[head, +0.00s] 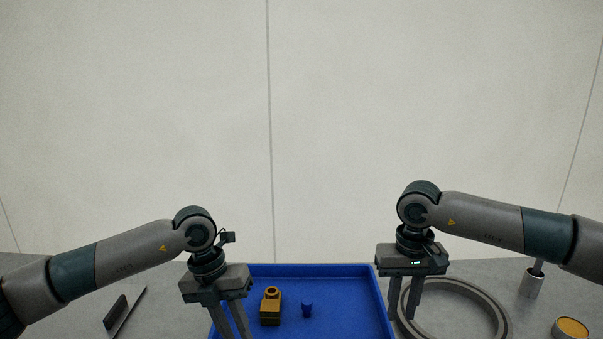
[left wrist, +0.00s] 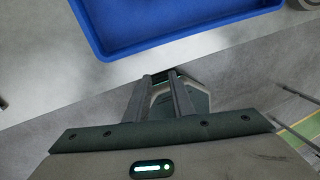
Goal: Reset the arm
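My left gripper (head: 232,322) hangs over the left edge of the blue tray in the head view, its fingertips cut off by the frame's bottom. My right gripper (head: 402,317) points down by the tray's right edge and the grey ring. Its fingers are apart and empty.
The blue tray (head: 340,268) holds a yellow-brown block-shaped part (head: 271,308) and a small blue piece (head: 307,310). A grey ring (head: 488,307), grey cup (head: 531,284) and yellow-topped round part (head: 571,328) are right. A dark block (head: 115,312) lies left.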

